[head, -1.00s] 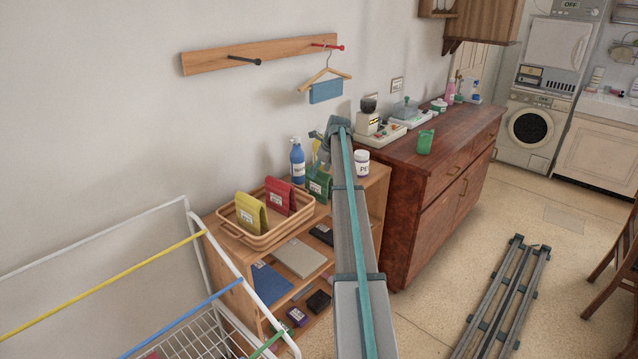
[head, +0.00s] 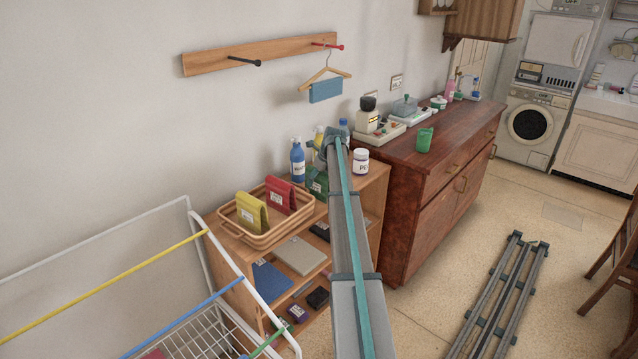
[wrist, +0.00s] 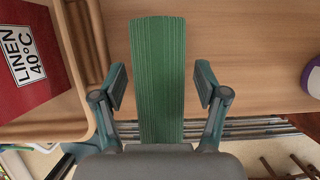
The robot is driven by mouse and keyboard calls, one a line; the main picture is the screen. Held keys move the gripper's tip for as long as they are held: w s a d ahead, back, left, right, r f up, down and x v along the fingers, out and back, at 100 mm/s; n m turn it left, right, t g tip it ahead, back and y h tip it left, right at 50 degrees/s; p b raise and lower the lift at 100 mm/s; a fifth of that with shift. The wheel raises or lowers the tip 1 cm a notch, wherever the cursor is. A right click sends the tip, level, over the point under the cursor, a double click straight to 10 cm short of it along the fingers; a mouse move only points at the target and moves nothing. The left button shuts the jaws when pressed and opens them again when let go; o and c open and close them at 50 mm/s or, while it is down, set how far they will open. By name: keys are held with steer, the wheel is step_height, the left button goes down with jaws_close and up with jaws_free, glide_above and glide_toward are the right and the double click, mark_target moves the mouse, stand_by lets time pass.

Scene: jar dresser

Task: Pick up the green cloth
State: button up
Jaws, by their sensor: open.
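The green cloth (head: 317,182) stands folded with a white label on top of the low wooden shelf, right of the tray. In the wrist view it appears as a ribbed green block (wrist: 158,50) running between the fingers. My gripper (wrist: 160,84) is open, with one finger on each side of the cloth and a visible gap on both sides. The cloth's lower end is hidden behind the gripper body. In the head view my arm reaches over the shelf and its end hides part of the area above the cloth.
A tray (head: 232,231) with a yellow cloth (head: 252,214) and a red cloth (head: 280,196) stands left of the green cloth. A blue bottle (head: 297,162) stands behind, a white jar (head: 361,161) to the right. A drying rack (head: 190,235) stands front left.

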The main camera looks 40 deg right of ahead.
steer(key=shift+f, duration=0.2)
stand_by(0.3)
steer(key=c, duration=1.2)
steer(key=shift+r, duration=0.1)
steer(key=shift+c, duration=0.2)
steer(key=shift+r, duration=0.4)
step_height(320, 180, up, 2)
steer(key=shift+r+b, duration=0.15)
steer(key=shift+b, duration=0.35)
steer(key=s+a+r+b, duration=0.4)
steer(key=s+a+r, duration=0.2)
steer(key=s+r, duration=0.4)
steer(key=s, duration=0.2)
steer(key=shift+s+r, duration=0.15)
steer(key=shift+s, duration=0.15)
